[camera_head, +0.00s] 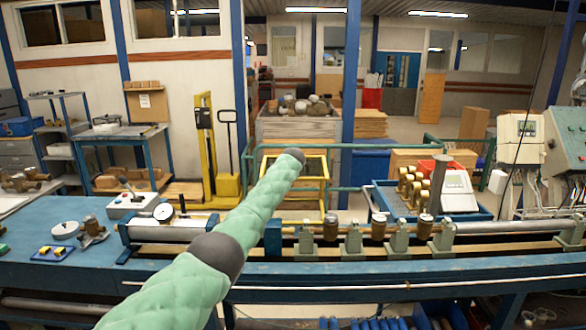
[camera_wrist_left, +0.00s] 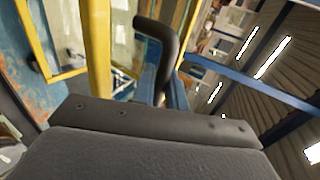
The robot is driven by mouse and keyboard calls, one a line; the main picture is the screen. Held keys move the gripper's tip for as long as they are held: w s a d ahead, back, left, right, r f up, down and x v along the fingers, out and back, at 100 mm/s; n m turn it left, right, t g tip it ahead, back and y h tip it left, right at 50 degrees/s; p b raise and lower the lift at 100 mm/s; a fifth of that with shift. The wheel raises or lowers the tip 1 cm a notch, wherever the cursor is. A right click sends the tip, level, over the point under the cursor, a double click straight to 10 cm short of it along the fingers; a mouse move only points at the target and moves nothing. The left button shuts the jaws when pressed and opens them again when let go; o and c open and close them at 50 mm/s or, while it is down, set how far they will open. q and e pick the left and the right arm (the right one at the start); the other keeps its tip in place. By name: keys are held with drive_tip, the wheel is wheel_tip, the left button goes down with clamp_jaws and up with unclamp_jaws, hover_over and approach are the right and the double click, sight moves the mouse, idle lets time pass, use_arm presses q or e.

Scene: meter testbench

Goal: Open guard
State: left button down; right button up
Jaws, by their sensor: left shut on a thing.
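A yellow frame, which looks like the guard (camera_head: 326,182), stands behind the bench by the green railing. My left arm reaches across the bench, and its dark far end lies in front of the frame's upper part. The gripper is hidden there. In the left wrist view the dark body of my left gripper (camera_wrist_left: 160,120) fills the bottom, and a bent black bar, like a handle (camera_wrist_left: 160,50), rises just beyond it beside a yellow post (camera_wrist_left: 99,60). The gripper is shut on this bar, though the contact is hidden. My right gripper is out of view.
The blue bench (camera_head: 60,280) carries a meter line with brass fittings (camera_head: 378,227), a pressure gauge (camera_head: 163,212) and a blue tray (camera_head: 480,215). A yellow pallet stacker (camera_head: 205,150) stands left of the frame. Green railing (camera_head: 400,146) runs right of it. Open floor lies behind.

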use_arm(q)
drive_tip(key=shift+w, duration=0.35)
drive_tip(key=shift+w+f, duration=0.1)
drive_tip(key=shift+w, duration=0.1)
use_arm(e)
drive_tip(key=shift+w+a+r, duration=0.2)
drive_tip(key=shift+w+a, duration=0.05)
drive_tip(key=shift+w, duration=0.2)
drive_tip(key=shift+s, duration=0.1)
use_arm(q)
drive_tip(key=c, duration=1.5)
unclamp_jaws()
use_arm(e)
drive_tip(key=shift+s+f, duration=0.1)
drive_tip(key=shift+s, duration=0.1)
use_arm(q)
drive_tip(key=shift+s, duration=0.1)
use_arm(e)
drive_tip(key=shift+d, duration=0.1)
use_arm(q)
drive_tip(key=shift+s, duration=0.1)
